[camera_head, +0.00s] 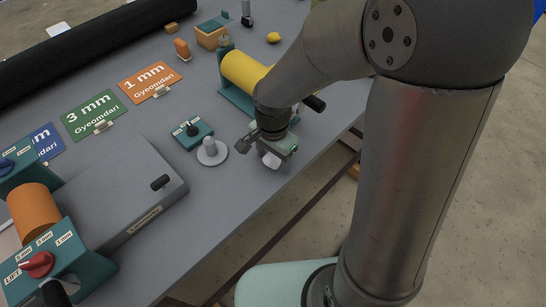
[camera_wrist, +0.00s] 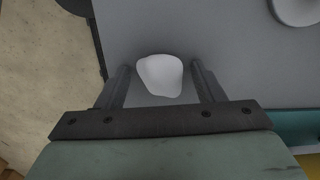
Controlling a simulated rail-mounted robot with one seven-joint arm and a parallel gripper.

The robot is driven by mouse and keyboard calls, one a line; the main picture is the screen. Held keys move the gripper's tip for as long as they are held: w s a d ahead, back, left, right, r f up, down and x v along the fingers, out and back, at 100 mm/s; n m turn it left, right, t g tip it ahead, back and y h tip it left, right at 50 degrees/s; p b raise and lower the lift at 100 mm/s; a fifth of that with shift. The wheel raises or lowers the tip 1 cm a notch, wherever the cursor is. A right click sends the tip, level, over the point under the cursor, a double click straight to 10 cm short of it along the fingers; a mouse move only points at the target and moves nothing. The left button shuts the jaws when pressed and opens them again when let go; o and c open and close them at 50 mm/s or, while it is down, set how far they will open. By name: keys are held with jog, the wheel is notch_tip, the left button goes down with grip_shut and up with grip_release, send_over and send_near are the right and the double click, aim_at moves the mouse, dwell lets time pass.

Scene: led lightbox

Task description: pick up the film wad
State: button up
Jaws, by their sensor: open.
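The film wad (camera_wrist: 160,76) is a small whitish lump on the grey tabletop. In the wrist view it lies between the two open fingers of my gripper (camera_wrist: 160,84), with a gap on each side. My gripper is open and points down. Whether the wad touches a finger in the head view cannot be told.
A white disc with a knob (camera_head: 211,152) and a small teal switch box (camera_head: 192,133) stand left of my gripper. A yellow roll on a teal stand (camera_head: 242,72) is just behind. A grey lightbox (camera_head: 125,190) lies further left. The table edge (camera_head: 310,165) is close.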

jog(key=c, duration=1)
jog(key=shift+c, duration=0.3)
jog(key=shift+r, duration=0.1)
jog(key=shift+r, duration=0.5)
jog(key=s+d+r+b, duration=0.2)
jog(key=s+d+r, duration=0.3)
jog(key=d+r, duration=0.7)
jog(key=shift+d, duration=0.55)
